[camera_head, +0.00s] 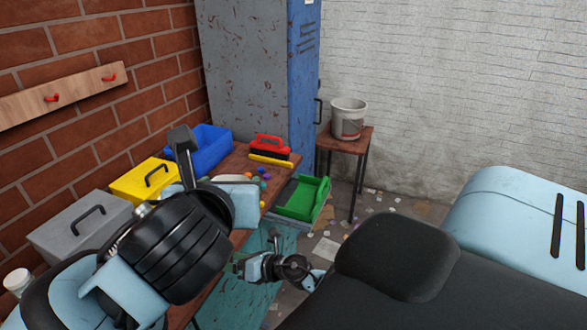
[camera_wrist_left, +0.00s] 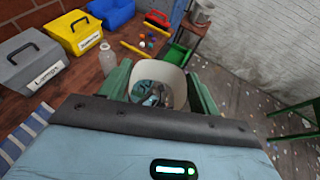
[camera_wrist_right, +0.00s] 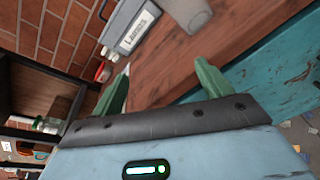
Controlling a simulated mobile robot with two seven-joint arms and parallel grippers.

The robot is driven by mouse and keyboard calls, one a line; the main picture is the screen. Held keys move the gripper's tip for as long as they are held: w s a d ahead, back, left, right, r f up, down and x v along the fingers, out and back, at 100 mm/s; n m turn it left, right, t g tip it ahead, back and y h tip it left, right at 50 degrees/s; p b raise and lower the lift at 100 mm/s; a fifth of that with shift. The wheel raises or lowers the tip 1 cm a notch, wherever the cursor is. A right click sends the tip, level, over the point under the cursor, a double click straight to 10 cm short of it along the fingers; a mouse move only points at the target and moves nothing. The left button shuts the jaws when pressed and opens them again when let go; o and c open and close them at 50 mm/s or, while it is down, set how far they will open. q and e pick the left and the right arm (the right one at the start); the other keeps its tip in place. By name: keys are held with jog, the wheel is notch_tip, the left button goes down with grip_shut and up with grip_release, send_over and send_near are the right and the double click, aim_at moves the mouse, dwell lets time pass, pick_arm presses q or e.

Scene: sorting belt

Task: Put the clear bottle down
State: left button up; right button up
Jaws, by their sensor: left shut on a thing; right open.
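A clear bottle (camera_wrist_left: 107,60) stands upright on the table in the left wrist view, in front of the yellow box and just beyond my left finger. My left gripper (camera_wrist_left: 160,72) is shut on a pale, rounded, cup-like thing (camera_wrist_left: 181,92). Teal and dark shapes show in its middle; I cannot tell whether it is another bottle or a cup. In the head view my left arm hides this gripper's fingers and the standing bottle. My right gripper (camera_wrist_right: 163,66) is open and empty by the table edge; it also shows in the head view (camera_head: 240,265).
A grey box (camera_head: 75,230), a yellow box (camera_head: 140,182) and a blue bin (camera_head: 205,148) line the brick wall. A red-handled brush (camera_head: 270,146) and small coloured balls lie beyond. A green tray (camera_head: 303,198) and a bucket on a stool (camera_head: 348,118) stand farther off.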

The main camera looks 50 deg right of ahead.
jog(key=s+a+f+m+g+h, duration=0.1)
jog(key=s+f+m, duration=0.3)
jog(key=s+m, duration=0.6)
jog(key=s+a+f+m+g+h, duration=0.1)
jog(key=s+a+f+m, duration=0.3)
jog(key=s+m, duration=0.7)
jog(key=s+a+f+m+g+h, duration=0.2)
jog(key=s+f+m, duration=0.3)
jog(key=s+m, duration=0.5)
jog(key=shift+s+a+m+g, duration=0.15)
jog(key=shift+a+m+g, duration=0.2)
jog(key=shift+a, duration=0.4)
